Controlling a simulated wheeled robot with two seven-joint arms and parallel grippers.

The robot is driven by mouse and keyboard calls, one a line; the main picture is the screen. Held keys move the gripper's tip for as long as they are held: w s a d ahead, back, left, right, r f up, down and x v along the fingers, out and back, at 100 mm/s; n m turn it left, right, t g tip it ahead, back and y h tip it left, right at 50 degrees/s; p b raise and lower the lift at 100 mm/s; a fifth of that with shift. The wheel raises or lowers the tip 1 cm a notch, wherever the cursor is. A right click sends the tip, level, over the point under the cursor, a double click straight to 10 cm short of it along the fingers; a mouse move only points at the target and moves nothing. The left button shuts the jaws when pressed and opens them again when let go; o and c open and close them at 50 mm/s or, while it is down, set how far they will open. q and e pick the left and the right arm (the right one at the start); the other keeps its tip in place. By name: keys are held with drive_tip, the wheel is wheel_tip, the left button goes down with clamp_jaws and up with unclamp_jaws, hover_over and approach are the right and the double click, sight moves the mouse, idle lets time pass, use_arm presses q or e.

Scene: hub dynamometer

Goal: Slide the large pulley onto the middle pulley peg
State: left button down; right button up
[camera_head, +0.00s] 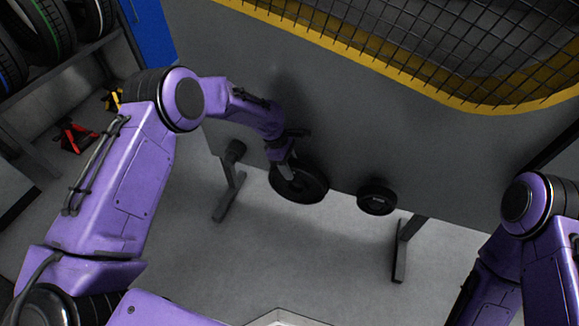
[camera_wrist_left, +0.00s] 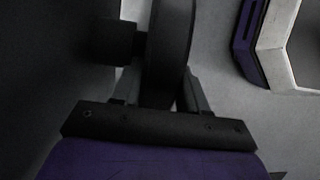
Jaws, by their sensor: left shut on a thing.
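The large pulley (camera_head: 312,186) is a dark disc in front of the grey panel, in the middle of the head view. My left gripper (camera_head: 286,167) is shut on its rim. In the left wrist view the pulley (camera_wrist_left: 168,45) stands edge-on between the fingers (camera_wrist_left: 157,95). A dark cylinder (camera_wrist_left: 112,42) lies on the panel side of the pulley; I cannot tell whether it is the middle peg or a hub. The middle peg is not clear in the head view, so I cannot tell whether the pulley is on it. My right gripper is out of view.
A smaller dark pulley (camera_head: 377,197) sits on the panel (camera_head: 345,140) to the right. Panel legs (camera_head: 229,197) stand on the floor. A yellow-edged mesh guard (camera_head: 400,60) is above. Tyres (camera_head: 45,30) are on a rack at upper left.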

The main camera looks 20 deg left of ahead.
use_arm(q)
drive_tip(key=shift+w, duration=0.15)
drive_tip(key=shift+w+b, duration=0.35)
drive_tip(key=shift+w, duration=0.5)
drive_tip(key=shift+w, duration=0.3)
drive_tip(key=c, duration=0.6)
unclamp_jaws()
drive_tip(key=shift+o, duration=1)
drive_tip(key=shift+s+f, duration=0.1)
drive_tip(key=shift+f, duration=0.1)
drive_tip(key=shift+o, duration=1.1)
drive_tip(key=shift+r, duration=0.15)
